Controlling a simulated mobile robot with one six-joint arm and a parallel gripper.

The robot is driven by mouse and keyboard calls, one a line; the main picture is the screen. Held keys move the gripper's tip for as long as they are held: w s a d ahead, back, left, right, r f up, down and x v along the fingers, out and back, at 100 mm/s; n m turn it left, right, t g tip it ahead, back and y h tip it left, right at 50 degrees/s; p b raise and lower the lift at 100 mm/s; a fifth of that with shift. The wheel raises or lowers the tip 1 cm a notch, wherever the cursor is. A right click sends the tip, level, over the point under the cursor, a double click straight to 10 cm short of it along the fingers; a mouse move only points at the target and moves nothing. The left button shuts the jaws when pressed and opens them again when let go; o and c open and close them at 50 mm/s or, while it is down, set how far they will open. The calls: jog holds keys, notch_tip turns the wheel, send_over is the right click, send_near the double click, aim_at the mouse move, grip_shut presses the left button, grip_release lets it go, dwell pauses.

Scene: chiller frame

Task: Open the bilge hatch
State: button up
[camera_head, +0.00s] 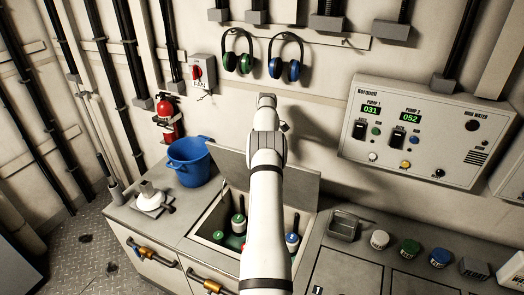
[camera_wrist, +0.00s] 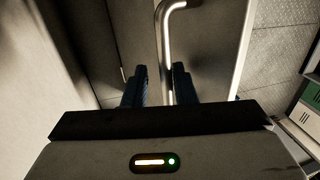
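In the wrist view my gripper (camera_wrist: 161,80) has two dark blue fingers that stand apart. A bent silver bar handle (camera_wrist: 166,45) runs down between them, closer to the right finger; I cannot tell if it touches. The handle lies along a grey panel edge, and I cannot tell whether this is the bilge hatch. In the head view a raised grey lid (camera_head: 297,182) stands behind an open counter compartment (camera_head: 208,222) with several bottles. My white arm covers part of both and hides my gripper there.
A blue bucket (camera_head: 188,165) and a white item (camera_head: 150,198) stand on the counter at left. A metal tray (camera_head: 344,226) and several jars sit at right. A pump panel (camera_head: 415,135) is on the wall.

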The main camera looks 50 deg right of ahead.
jog(key=shift+o, duration=0.6)
jog(key=shift+s+a+r, duration=0.1)
jog(key=shift+a+r, duration=0.1)
jog(key=shift+r, duration=0.2)
jog(key=shift+d, duration=0.1)
notch_tip(320, 180, up, 8)
jog(key=d+p, duration=0.1)
jog(key=p, duration=0.5)
jog(key=shift+w+f, duration=0.15)
jog(key=shift+w, duration=0.1)
jog(key=shift+d, duration=0.1)
jog(key=shift+c, duration=0.2)
